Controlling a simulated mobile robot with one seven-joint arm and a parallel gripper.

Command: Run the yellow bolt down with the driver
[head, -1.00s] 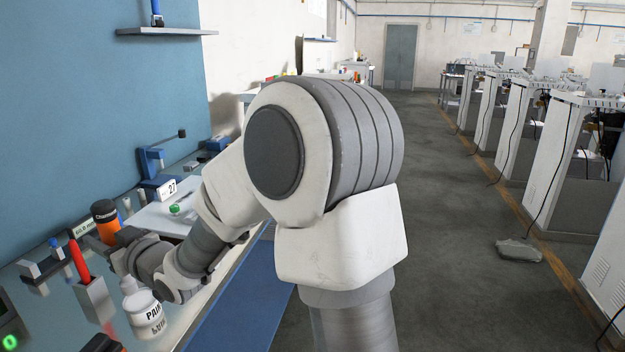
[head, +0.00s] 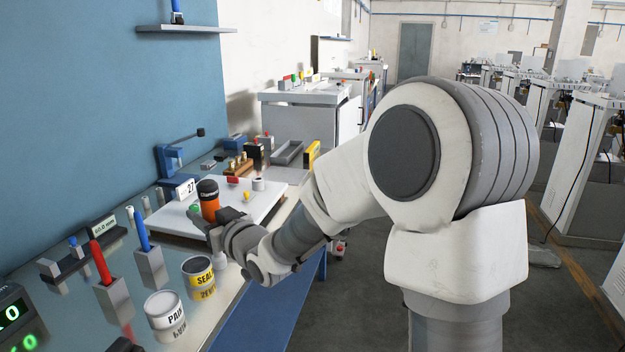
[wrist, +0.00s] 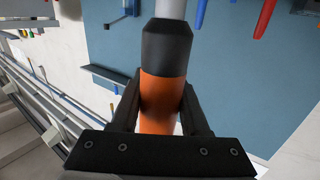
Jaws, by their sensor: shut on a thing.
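My gripper (head: 216,222) is shut on the driver (head: 208,200), which has an orange body and a black end. In the wrist view the driver (wrist: 163,95) sits between the two dark fingers, with a grey shaft beyond its black collar. In the head view the driver appears roughly upright in front of the white board (head: 262,211). The yellow bolt (head: 247,196) is small and stands on the board, to the right of the driver and apart from it. Its lower end is too small to read. A green piece (head: 195,208) shows just left of the driver.
A red piece (head: 232,180) and a pale cylinder (head: 258,184) are also on the board. The SEAL can (head: 198,272), PAINT can (head: 164,310) and pen holders (head: 150,267) stand nearer.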

